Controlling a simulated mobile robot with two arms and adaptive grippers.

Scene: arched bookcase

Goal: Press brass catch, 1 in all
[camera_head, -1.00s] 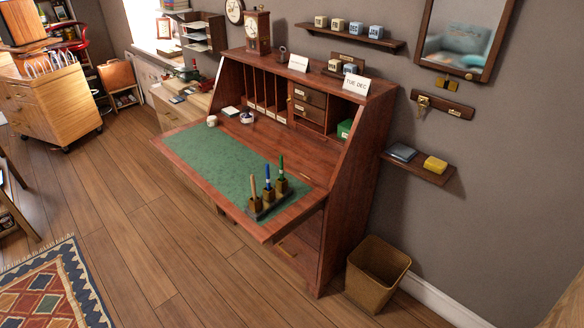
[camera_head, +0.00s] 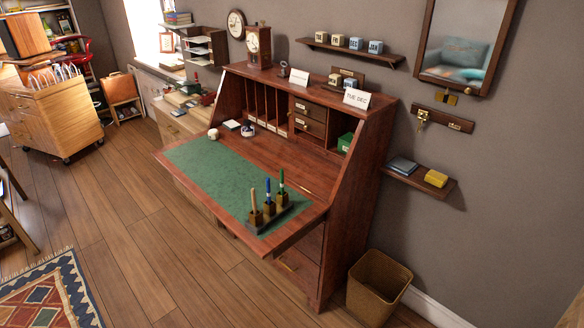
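Neither of my grippers is in view. The wooden slant-front desk (camera_head: 345,205) stands against the wall with its green-topped writing flap (camera_head: 215,172) folded down. Small brass-coloured fittings show in the desk's inner compartments, around the small drawers (camera_head: 310,118), but they are too small to tell which is a catch. A brass piece (camera_head: 447,97) also sits under the mirror's lower edge, and a brass plate (camera_head: 455,126) is on the key rack (camera_head: 441,117). I cannot tell which of these is the brass catch.
A pen stand (camera_head: 268,209) with three upright holders is on the flap's front corner. A wastebasket (camera_head: 380,285) stands right of the desk. A small wall shelf (camera_head: 420,184) juts out above it. The floor (camera_head: 160,245) before the desk is clear, with a rug (camera_head: 50,292) lower left.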

